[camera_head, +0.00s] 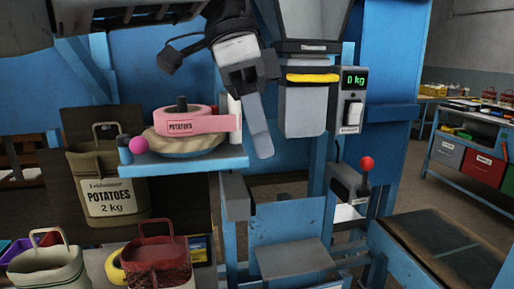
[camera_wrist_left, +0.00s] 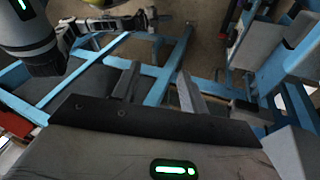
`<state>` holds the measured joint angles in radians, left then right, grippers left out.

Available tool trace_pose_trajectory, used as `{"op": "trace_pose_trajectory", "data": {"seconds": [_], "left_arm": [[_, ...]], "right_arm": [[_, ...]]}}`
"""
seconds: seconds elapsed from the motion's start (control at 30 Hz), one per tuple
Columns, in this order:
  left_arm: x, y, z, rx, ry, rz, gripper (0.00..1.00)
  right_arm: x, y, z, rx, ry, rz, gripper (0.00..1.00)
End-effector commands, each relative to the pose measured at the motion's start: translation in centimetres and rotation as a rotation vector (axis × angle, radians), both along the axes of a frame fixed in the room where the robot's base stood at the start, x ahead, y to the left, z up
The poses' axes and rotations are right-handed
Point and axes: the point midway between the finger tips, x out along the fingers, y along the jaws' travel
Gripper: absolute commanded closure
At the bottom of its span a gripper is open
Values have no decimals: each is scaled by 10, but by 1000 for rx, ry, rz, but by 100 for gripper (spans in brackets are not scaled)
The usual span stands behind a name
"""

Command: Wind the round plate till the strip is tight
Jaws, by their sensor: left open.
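The round plate (camera_head: 157,146) is tan with a wavy edge and lies on a small blue shelf. A pink roll of strip (camera_head: 186,122) printed POTATOES sits on it around a dark spindle. The strip's free end (camera_head: 224,122) reaches right to a white upright post. A magenta ball (camera_head: 139,145) sits at the plate's left edge. My left gripper (camera_head: 258,125) hangs right of the strip, apart from it, fingers downward. In the left wrist view its two fingers (camera_wrist_left: 158,85) stand apart with nothing between them.
A red-knobbed lever (camera_head: 366,163) stands lower right. A potato sack (camera_head: 108,196) hangs left; bags (camera_head: 157,262) stand below.

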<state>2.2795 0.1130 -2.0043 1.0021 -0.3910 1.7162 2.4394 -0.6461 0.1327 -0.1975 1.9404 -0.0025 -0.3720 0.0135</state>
Motion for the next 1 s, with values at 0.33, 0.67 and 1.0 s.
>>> {"op": "trace_pose_trajectory", "data": {"seconds": [0.33,0.67,1.0], "left_arm": [[-62,-136,-119,-889,234,-373,57],[-59,-173,-125,-1699,69,33,57],[18,-85,-235,-1684,-411,926,57]], "right_arm": [[-2,0,-1,-1,5,0,100],[-2,0,-2,-1,6,1,100],[-2,0,-2,-1,6,1,100]]}}
